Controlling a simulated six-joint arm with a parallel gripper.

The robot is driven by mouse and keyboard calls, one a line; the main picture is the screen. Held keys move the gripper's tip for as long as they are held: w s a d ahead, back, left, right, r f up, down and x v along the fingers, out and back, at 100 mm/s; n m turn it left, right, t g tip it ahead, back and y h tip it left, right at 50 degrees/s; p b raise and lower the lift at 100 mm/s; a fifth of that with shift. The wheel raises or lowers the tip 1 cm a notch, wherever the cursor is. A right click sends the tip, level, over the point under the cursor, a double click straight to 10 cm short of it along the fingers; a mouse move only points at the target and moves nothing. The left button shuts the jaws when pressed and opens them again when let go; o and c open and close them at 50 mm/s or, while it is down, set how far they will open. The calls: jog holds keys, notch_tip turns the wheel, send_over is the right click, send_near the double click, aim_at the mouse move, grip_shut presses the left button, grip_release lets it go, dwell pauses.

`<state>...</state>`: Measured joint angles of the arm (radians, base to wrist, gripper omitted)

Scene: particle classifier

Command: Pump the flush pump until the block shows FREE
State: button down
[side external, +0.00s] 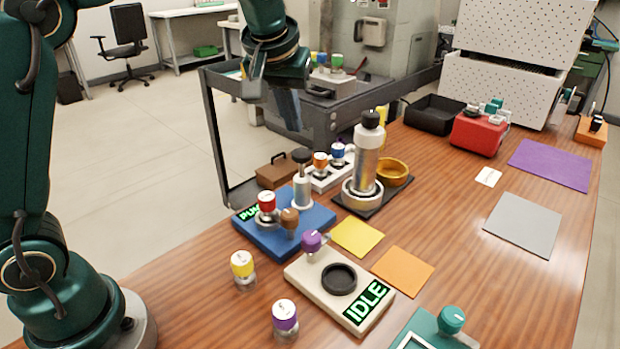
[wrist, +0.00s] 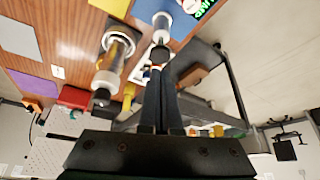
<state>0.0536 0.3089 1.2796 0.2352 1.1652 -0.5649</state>
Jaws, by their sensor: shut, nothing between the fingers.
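The blue block (side external: 308,217) sits on the wooden table. Its green-lit display (side external: 250,212) shows letters starting "PU", the rest hidden behind a red-capped piece. The likely flush pump, a silver cylinder (side external: 302,192) with a dark round knob (side external: 301,156), stands upright at the block's back edge.
A tall silver bottle (side external: 368,160) stands right of the pump. A white rack (side external: 325,180) with coloured knobs is behind it. A cream block (side external: 310,272) reads IDLE at front. The right of the table has free room.

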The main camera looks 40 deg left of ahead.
aim_at(298, 156)
jog(key=shift+x, duration=2.75)
jog(key=shift+f, duration=1.6)
jog(key=s, duration=0.1)
jog(key=s+d+r, duration=0.1)
jog(key=shift+s+d, duration=0.15)
jog(key=shift+s, duration=0.2)
jog(key=shift+r, duration=0.15)
jog(key=shift+v, duration=2.45)
